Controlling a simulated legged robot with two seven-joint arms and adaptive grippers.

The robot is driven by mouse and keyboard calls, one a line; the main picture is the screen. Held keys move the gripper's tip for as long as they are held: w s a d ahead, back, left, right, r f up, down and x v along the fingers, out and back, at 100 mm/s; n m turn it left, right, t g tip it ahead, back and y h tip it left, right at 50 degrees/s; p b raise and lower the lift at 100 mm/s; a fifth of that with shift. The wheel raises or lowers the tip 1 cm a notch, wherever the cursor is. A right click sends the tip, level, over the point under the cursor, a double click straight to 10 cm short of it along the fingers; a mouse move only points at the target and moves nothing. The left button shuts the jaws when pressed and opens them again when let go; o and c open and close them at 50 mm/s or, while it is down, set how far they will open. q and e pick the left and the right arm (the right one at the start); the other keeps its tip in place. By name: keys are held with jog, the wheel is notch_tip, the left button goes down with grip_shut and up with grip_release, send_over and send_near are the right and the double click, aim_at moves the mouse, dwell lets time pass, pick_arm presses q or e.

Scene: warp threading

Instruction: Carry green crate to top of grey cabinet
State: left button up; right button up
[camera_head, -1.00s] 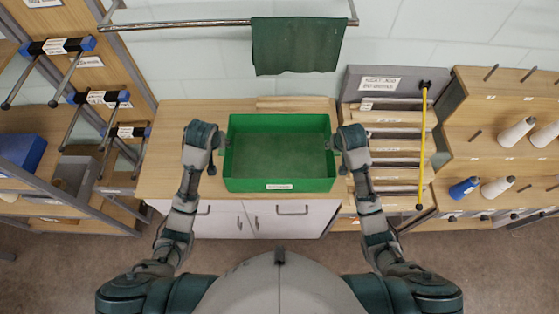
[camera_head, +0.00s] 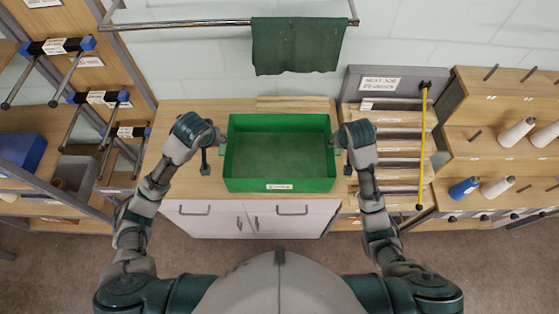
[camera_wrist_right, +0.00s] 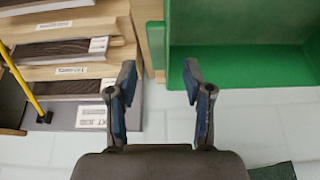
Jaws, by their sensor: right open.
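The green crate (camera_head: 280,184) sits empty and level on a wood-topped cabinet (camera_head: 290,215) with pale doors. My left gripper (camera_head: 213,156) is at the crate's left side, open and slightly apart from its wall. My right gripper (camera_head: 341,155) is close to the crate's right side. No separate cabinet that is clearly grey shows.
A grey-framed rack (camera_head: 380,78) labelled "NEXT JOB" holds several slats and a yellow rod right of the crate. Spool shelves (camera_head: 500,130) stand further right, and a peg rack (camera_head: 90,90) at left. A green cloth (camera_head: 298,45) hangs from a rail behind.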

jog(key=v, duration=0.5)
jog(key=shift+s+r, duration=0.1)
jog(key=shift+r, duration=0.1)
dwell(0.4)
